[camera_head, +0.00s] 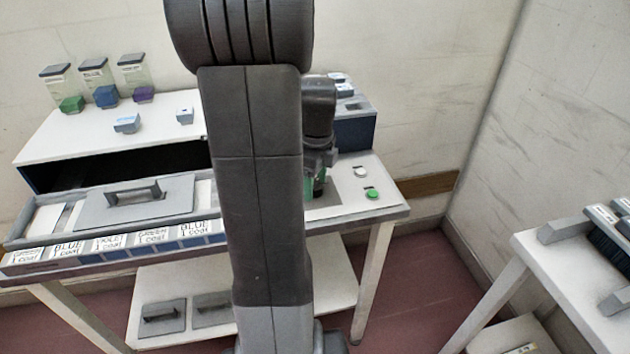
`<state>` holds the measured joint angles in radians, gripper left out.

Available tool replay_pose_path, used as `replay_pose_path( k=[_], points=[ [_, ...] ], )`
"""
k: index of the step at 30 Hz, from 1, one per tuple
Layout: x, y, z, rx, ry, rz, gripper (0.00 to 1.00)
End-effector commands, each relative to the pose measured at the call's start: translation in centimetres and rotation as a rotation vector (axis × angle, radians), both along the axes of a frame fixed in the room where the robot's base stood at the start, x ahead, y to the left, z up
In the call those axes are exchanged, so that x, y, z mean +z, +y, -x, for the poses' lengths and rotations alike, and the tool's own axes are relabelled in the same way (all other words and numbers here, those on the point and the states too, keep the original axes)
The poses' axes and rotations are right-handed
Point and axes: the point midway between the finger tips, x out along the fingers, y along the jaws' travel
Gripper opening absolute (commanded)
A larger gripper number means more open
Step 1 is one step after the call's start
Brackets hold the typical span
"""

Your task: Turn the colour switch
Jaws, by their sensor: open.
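My dark arm crosses the middle of the view. My gripper (317,184) points down over the right end of the white bench (340,201), partly hidden behind my arm. Its jaws are open. A green patch shows at the jaws, but I cannot tell what it belongs to. I cannot make out the colour switch; it may be hidden behind my arm or gripper. Right of the gripper, a white round button (361,172) and a green round button (372,194) sit on the bench top, apart from it.
The tunnel (110,136) has a white top with small blocks and jars. A grey handled plate (135,201) lies before its dark opening, behind a row of printed labels (155,237). A dark blue box (356,133) stands behind the gripper. Another table (560,268) stands right, across open floor.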

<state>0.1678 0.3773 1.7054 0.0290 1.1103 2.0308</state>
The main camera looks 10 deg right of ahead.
Motion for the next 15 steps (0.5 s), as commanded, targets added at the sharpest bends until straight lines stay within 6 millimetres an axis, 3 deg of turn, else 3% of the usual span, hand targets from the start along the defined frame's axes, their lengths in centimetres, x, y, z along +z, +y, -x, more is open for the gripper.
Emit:
replay_pose_path(
  k=[2,8,15],
  points=[
    [0.02,0.00,0.00,0.000,0.000,0.000,0.53],
    [0.04,0.00,-0.02,0.000,0.000,0.000,0.14],
    [0.09,0.00,-0.03,0.011,-0.001,0.000,0.12]
  ],
)
